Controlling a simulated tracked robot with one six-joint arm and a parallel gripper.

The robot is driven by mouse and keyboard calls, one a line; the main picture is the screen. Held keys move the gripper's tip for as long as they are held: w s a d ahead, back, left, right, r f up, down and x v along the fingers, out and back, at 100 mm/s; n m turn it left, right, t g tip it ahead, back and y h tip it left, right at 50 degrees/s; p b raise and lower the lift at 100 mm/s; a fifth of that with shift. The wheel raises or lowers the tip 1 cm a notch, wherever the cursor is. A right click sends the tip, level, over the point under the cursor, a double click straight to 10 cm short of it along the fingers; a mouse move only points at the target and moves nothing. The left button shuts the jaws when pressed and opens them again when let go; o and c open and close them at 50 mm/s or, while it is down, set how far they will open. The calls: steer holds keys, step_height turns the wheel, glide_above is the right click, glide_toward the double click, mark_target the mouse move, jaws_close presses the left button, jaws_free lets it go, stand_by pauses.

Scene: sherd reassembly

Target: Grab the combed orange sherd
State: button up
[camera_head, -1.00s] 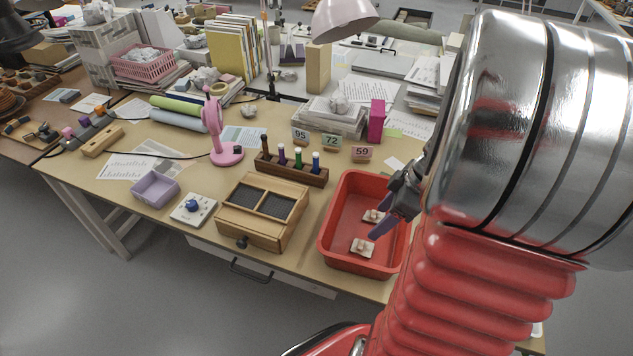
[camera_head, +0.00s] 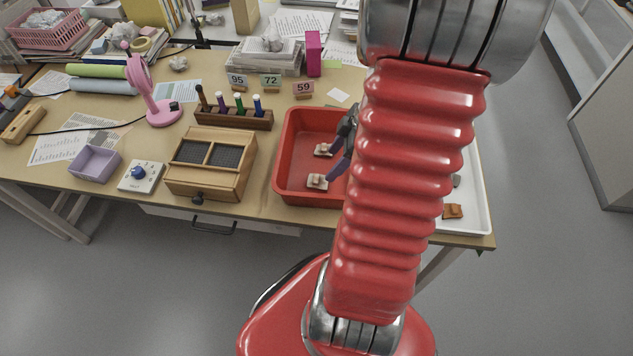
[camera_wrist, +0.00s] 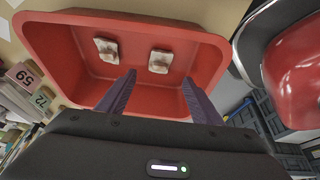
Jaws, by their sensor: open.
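An orange-brown sherd (camera_head: 452,211) lies at the front of a white tray (camera_head: 481,212), right of my arm in the head view. It is too small there to tell whether it is combed. The wrist view does not show it. My gripper (camera_head: 343,160) is over the red bin, left of the tray and well apart from that sherd. In the wrist view my gripper (camera_wrist: 155,88) has its two dark purple fingers spread with nothing between them. My arm hides much of the tray.
The red bin (camera_head: 283,160) holds two small pale pieces, one at the front (camera_head: 317,182) and one behind (camera_head: 323,150). A wooden box (camera_head: 210,185) stands left of the bin. Number signs (camera_head: 270,82) stand behind. A grey piece (camera_head: 456,180) lies in the tray.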

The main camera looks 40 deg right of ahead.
mark_target(319, 179)
steer(key=shift+x, duration=2.1)
steer(key=shift+x, duration=2.6)
steer(key=c, duration=1.2)
steer(key=shift+r, duration=0.1)
steer(key=shift+r, duration=4.95)
